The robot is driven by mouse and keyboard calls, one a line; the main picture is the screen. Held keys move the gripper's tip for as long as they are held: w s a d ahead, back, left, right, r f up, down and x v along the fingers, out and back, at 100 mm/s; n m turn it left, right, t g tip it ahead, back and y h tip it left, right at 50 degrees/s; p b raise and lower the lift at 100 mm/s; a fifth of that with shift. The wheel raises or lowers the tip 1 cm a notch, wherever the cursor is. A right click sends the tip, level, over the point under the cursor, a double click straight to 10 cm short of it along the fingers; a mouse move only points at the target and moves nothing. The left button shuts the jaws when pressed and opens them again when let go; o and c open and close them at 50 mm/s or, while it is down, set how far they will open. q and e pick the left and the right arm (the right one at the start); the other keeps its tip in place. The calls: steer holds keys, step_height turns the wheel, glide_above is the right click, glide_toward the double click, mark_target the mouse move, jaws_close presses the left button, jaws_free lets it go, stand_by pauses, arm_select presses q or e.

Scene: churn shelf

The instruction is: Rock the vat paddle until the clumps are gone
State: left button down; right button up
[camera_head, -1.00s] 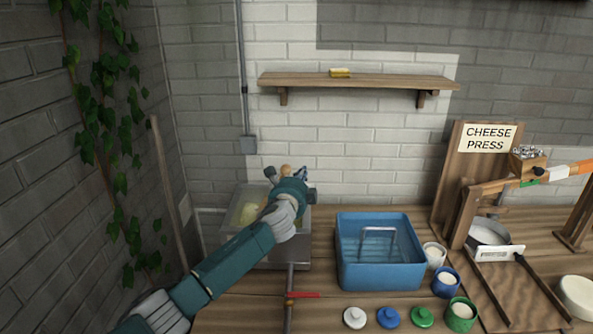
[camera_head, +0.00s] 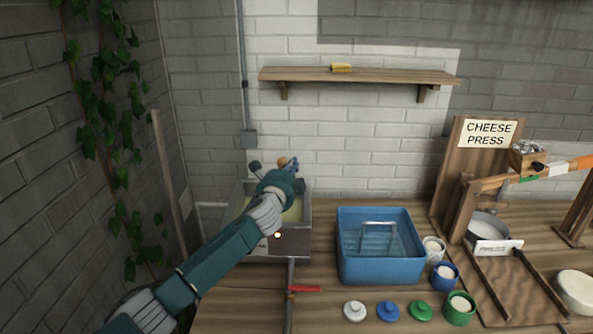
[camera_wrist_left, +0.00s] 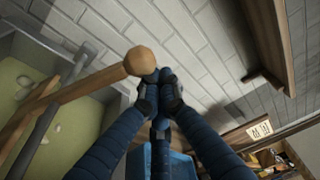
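The grey metal vat (camera_head: 292,243) stands at the back left of the bench, partly hidden by my left arm. Its yellow-green contents (camera_head: 295,211) show on the right side. In the left wrist view the liquid (camera_wrist_left: 62,135) has a few paler lumps (camera_wrist_left: 24,82). The wooden paddle handle (camera_wrist_left: 75,92) slants over the vat and ends in a round knob (camera_wrist_left: 138,60); the knob also shows in the head view (camera_head: 283,162). My left gripper (camera_wrist_left: 161,82) has its fingertips together, close beside the knob, nothing visible between them. Contact is unclear. My right gripper is out of view.
A blue tub (camera_head: 380,272) stands right of the vat, with several small cups and coloured lids in front. A red-handled valve (camera_head: 303,289) lies before the vat. The cheese press (camera_head: 487,134) is at right. A shelf (camera_head: 360,76) hangs above.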

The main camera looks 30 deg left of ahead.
arm_select(q)
steer(key=s+a+r+n+b, duration=0.1)
steer(key=s+a+n+b, duration=0.1)
steer(key=a+n, duration=0.2)
steer(key=s+a+n+t+y+b, duration=0.1)
steer(key=s+a+n+b, duration=0.1)
steer(key=a+n, duration=0.3)
steer(key=shift+s+a+r+t+b, duration=0.3)
steer(key=shift+r+b, duration=0.05)
steer(key=shift+b, duration=0.4)
steer(key=shift+n, duration=0.3)
